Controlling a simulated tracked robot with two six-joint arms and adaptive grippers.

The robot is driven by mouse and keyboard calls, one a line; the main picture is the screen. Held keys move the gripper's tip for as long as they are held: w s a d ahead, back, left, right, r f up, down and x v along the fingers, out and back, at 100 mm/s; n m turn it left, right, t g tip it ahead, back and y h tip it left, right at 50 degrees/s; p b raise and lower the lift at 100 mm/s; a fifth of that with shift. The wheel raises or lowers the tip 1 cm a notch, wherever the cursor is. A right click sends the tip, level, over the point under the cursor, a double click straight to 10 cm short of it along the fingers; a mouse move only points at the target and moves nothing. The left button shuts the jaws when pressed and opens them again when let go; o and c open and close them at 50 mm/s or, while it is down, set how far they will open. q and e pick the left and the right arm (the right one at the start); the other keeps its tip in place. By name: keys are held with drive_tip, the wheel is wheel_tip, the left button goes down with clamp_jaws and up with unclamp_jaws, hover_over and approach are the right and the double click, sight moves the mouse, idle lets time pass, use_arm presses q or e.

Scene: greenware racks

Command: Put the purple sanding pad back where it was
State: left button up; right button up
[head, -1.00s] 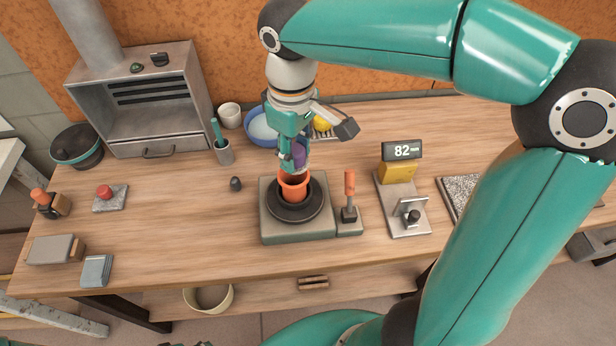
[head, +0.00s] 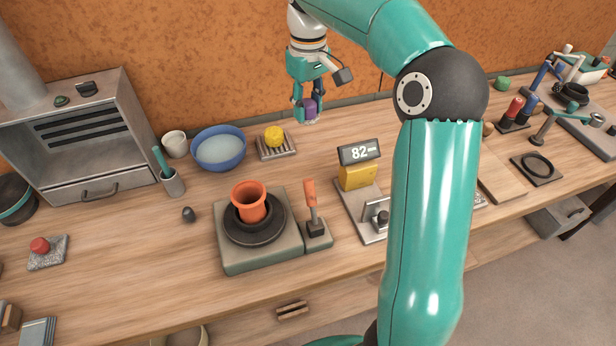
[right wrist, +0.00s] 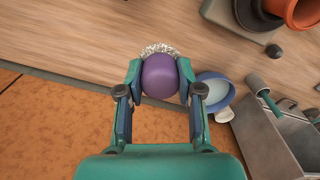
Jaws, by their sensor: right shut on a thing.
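My right gripper (head: 308,114) is shut on the purple sanding pad (head: 310,107). It holds the pad in the air near the back wall, right of the yellow sponge in the head view. In the right wrist view the rounded purple pad (right wrist: 160,76) sits between the two fingertips. A grey speckled edge shows just beyond it; I cannot tell if this belongs to the pad. The orange pot (head: 249,203) stands upright on the dark wheel head (head: 255,232), apart from the gripper. My left gripper is not in view.
A blue bowl (head: 218,150) and the yellow sponge (head: 274,136) on a ridged dish stand at the back. The gauge with display (head: 359,152) stands right of the orange-handled lever (head: 312,198). My right arm hides part of the bench.

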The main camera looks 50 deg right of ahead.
wheel_tip(320, 180, down, 19)
drive_tip(key=shift+f, duration=0.15)
idle(0.4)
drive_tip(key=o, duration=0.6)
drive_tip(key=shift+f+b, duration=0.15)
drive_tip(key=shift+b, duration=0.2)
drive_tip(key=shift+c, duration=0.2)
drive_tip(key=o, duration=0.5)
drive_tip(key=shift+c, duration=0.2)
wheel_tip(320, 180, up, 12)
drive_tip(key=shift+r, duration=0.2)
